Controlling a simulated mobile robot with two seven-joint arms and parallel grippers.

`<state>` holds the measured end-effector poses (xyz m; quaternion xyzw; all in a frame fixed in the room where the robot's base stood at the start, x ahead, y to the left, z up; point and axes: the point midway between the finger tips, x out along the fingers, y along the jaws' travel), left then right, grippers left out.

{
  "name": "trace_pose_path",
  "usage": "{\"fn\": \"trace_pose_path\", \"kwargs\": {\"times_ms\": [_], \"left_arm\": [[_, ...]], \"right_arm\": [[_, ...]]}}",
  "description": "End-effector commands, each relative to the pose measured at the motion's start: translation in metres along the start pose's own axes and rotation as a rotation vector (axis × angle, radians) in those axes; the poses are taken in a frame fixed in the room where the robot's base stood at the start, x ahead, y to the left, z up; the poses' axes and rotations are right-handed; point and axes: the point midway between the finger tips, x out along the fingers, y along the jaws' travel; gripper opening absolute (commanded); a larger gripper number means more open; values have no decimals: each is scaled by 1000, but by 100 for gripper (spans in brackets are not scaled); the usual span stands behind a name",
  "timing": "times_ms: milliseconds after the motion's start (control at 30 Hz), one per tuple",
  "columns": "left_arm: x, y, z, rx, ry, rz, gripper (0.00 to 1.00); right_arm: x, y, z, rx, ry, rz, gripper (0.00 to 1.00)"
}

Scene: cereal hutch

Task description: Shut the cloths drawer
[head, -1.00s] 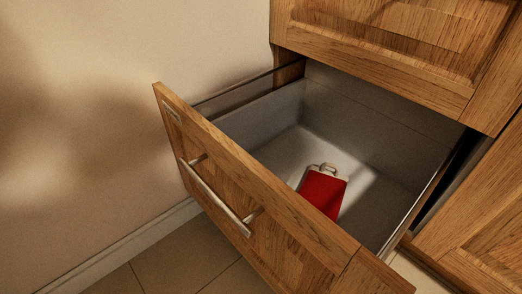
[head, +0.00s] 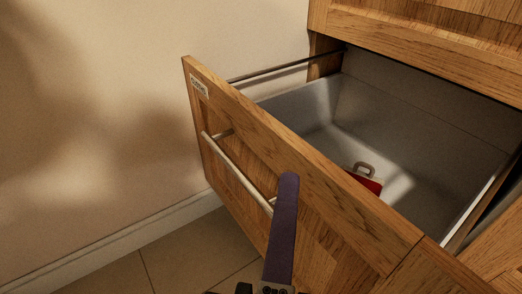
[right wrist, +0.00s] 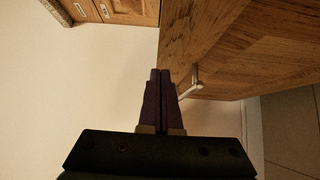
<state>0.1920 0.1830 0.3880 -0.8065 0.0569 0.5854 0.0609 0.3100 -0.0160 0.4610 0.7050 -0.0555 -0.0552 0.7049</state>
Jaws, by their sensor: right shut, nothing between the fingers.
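The cloths drawer (head: 262,133) stands pulled well out of the wooden cabinet, with a small label (head: 199,85) at its front's upper left corner. Its bar handle (head: 236,172) runs along the front. In the head view my right gripper (head: 288,180) is in front of the drawer front, near the handle's right end, and covers part of it. In the right wrist view the gripper's two dark fingers (right wrist: 160,75) are together and empty, beside the handle (right wrist: 192,86). I cannot tell whether they touch the front. My left gripper is not in view.
A red object with a metal loop (head: 368,182) lies inside the drawer. A closed wooden panel (head: 430,50) is above the drawer. A plain wall (head: 90,100) with a baseboard stands to the left. The tiled floor (head: 185,255) below looks clear.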

Motion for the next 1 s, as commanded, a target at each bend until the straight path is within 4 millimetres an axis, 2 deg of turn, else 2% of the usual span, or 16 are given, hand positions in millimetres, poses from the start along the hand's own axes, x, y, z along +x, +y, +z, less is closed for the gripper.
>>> {"fn": "trace_pose_path", "kwargs": {"times_ms": [200,733,867,1000], "left_arm": [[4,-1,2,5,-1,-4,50],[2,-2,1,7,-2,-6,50],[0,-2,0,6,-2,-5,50],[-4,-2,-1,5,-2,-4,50]], "right_arm": [[12,0,13,-1,0,0,0],[17,1,18,0,0,0,0],[28,2,29,-1,-3,1,0],[47,2,48,-3,-4,3,0]]}}
